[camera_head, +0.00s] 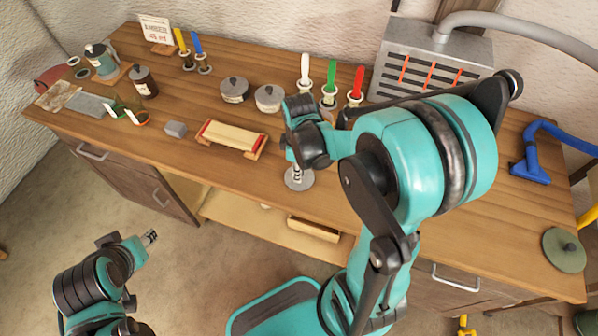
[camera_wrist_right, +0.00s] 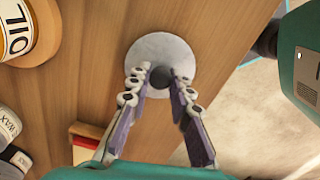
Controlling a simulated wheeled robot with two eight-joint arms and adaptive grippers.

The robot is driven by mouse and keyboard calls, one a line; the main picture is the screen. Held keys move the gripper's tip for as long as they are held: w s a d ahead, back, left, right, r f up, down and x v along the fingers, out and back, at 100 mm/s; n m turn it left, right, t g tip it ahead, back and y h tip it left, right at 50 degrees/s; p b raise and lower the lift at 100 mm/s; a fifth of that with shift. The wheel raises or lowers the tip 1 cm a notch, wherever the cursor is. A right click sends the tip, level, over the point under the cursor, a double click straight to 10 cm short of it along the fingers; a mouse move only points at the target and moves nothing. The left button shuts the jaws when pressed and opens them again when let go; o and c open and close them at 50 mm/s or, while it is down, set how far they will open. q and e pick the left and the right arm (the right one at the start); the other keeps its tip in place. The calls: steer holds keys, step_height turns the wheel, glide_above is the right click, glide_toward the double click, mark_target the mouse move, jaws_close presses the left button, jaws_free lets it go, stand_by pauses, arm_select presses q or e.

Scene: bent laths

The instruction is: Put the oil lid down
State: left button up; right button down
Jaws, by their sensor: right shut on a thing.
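The oil lid is a round grey disc (camera_head: 299,181) with a dark knob, near the table's front edge below my right gripper (camera_head: 297,172). In the right wrist view the lid (camera_wrist_right: 150,48) lies flat to the wooden top, and my right gripper (camera_wrist_right: 160,84) is shut on its knob. I cannot tell whether the lid touches the wood. A pot marked OIL (camera_wrist_right: 22,32) stands at the upper left of that view, apart from the lid. My left gripper (camera_head: 149,238) hangs in front of the table, away from the lid; its finger opening is unclear.
A wooden rack with red ends (camera_head: 232,139) stands left of the lid. Lidded pots (camera_head: 234,91) and colored-handled tools (camera_head: 330,82) stand behind. A grey vented box (camera_head: 430,58) is at the back.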

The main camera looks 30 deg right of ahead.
steer(key=shift+r, duration=0.1)
steer(key=c, duration=1.4)
jaws_free()
steer(key=shift+f, duration=0.2)
steer(key=shift+o, duration=0.2)
step_height(320, 180, up, 11)
steer(key=p, duration=0.4)
steer(key=s+a+r+m+t, duration=0.5)
steer(key=a+r+m+t, duration=0.1)
steer(key=m, duration=0.4)
steer(key=shift+s+a+t, duration=0.15)
steer(key=shift+a+t, duration=0.3)
steer(key=shift+t, duration=0.15)
